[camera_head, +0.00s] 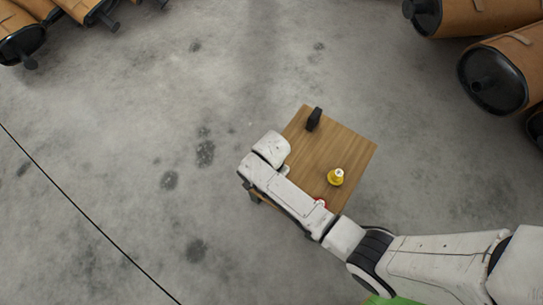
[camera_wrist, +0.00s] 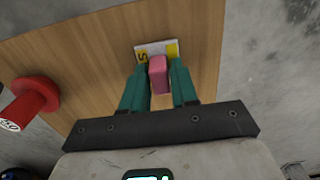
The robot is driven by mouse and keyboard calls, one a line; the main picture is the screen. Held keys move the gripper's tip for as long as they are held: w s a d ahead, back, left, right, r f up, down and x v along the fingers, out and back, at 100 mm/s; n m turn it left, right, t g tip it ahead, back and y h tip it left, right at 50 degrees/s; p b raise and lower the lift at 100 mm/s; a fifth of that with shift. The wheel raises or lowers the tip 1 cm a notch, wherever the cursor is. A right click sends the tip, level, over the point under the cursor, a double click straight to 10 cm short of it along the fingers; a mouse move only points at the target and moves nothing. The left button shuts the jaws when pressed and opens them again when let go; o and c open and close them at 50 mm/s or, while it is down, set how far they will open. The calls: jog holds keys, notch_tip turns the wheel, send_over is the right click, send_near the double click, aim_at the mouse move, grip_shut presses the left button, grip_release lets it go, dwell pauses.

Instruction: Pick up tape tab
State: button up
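A small pink block (camera_wrist: 159,74), which may be the tape tab, shows between the two green fingers of my gripper (camera_wrist: 159,80) in the wrist view. It fills nearly the whole gap between the fingers; I cannot tell whether both fingers press on it. A white and yellow card (camera_wrist: 145,50) shows just beyond the block, and the block overlaps its near edge in the picture. I cannot tell whether the block touches the card or is above it. In the head view my arm hides the fingers, the block and the card.
The wooden table (camera_head: 353,152) is small, with bare concrete floor around it. A red flanged object (camera_wrist: 37,90) stands left in the wrist view. A yellow item (camera_head: 335,178) and a black item (camera_head: 314,118) stand on the table.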

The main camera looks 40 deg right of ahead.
grip_shut()
